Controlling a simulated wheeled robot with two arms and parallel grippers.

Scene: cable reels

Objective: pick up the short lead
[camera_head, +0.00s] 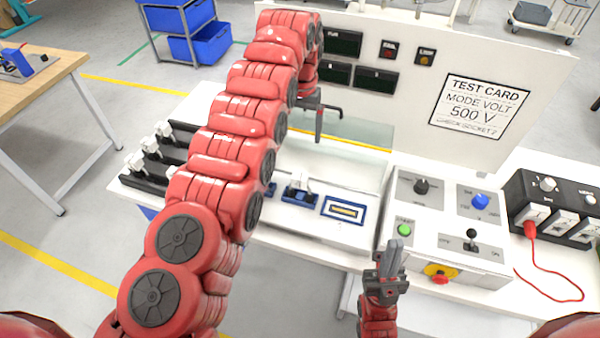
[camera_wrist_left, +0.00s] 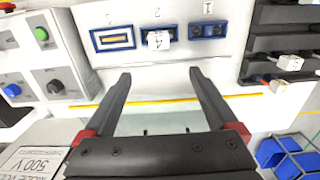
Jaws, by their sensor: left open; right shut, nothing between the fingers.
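White plug ends (camera_head: 150,146) of leads sit in a black rack (camera_head: 152,186) at the left of the bench; they also show in the left wrist view (camera_wrist_left: 290,62). Which one is the short lead I cannot tell. A red lead (camera_head: 548,268) lies at the far right, its red plug at a black box. My left gripper (camera_head: 319,122) is open and empty above the bench, in front of the upright panel; its two fingers show apart in the left wrist view (camera_wrist_left: 161,76). My right gripper (camera_head: 388,255) is shut and empty in front of the control box.
Blue-framed sockets (camera_head: 343,208) line the bench; the middle one holds a white piece (camera_wrist_left: 159,40). The control box (camera_head: 440,252) with knobs and a green button stands right of them. The upright white panel (camera_head: 400,105) with a test card closes off the back. My left arm hides part of the rack.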

